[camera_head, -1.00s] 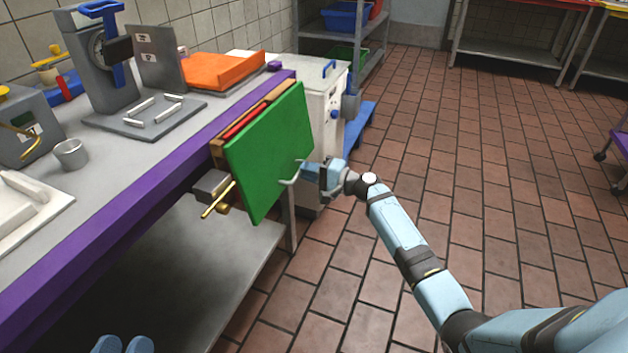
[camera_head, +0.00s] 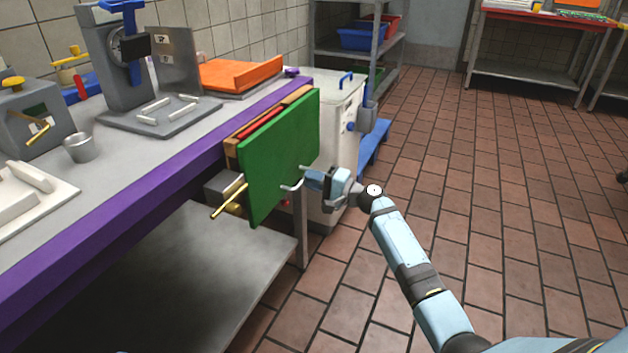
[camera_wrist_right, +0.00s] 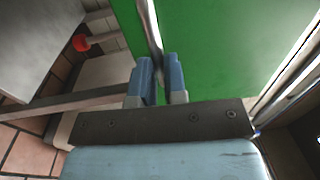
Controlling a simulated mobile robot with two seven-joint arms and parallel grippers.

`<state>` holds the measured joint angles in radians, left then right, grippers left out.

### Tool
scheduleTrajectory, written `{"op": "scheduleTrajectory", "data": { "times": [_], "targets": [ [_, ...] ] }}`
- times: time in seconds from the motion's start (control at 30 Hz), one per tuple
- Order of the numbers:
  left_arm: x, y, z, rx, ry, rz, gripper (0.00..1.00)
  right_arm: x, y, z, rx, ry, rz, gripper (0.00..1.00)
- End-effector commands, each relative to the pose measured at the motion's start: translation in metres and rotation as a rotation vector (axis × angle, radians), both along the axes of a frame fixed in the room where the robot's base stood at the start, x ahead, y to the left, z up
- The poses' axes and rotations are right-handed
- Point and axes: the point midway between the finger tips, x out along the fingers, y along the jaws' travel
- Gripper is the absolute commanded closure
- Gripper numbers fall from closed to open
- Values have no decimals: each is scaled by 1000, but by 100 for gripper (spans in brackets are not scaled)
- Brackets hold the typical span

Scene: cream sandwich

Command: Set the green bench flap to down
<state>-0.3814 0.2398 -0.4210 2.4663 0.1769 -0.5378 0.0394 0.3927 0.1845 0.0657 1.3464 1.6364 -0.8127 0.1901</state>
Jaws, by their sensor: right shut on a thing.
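The green bench flap (camera_head: 281,153) hangs at the end of the purple-edged bench, its broad face steeply upright in the head view. It also fills the upper part of the right wrist view (camera_wrist_right: 225,48). A thin metal handle (camera_wrist_right: 151,28) stands out from its face. My right gripper (camera_head: 308,180) is at the flap's lower right side, and in the wrist view its blue fingertips (camera_wrist_right: 160,75) are shut on the handle. A brass lever (camera_head: 229,201) sticks out from a grey block below the flap's left side. My left gripper is not in view.
The bench (camera_head: 125,192) carries a grey press (camera_head: 121,70), a metal cup (camera_head: 80,147) and an orange tray (camera_head: 240,73). A white bin (camera_head: 338,115) stands behind the flap. The tiled floor to the right is clear.

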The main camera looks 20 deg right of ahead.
Motion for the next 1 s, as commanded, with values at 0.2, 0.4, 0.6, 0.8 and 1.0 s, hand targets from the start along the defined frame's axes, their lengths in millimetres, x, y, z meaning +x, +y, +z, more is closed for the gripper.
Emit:
{"op": "scheduleTrajectory", "data": {
  "times": [0.2, 0.4, 0.6, 0.8, 1.0],
  "targets": [
    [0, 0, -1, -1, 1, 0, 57, 1, 2, -2, 0, 4, 0, 62],
    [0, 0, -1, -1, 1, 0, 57, 0, 1, -1, 0, 1, 0, 62],
    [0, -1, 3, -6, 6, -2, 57, -8, -6, -1, -1, 2, 0, 62],
    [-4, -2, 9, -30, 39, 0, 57, -39, -32, -3, -1, 3, -1, 62],
    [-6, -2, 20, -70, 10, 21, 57, -74, -61, -6, -1, 3, 0, 62]
  ]
}}
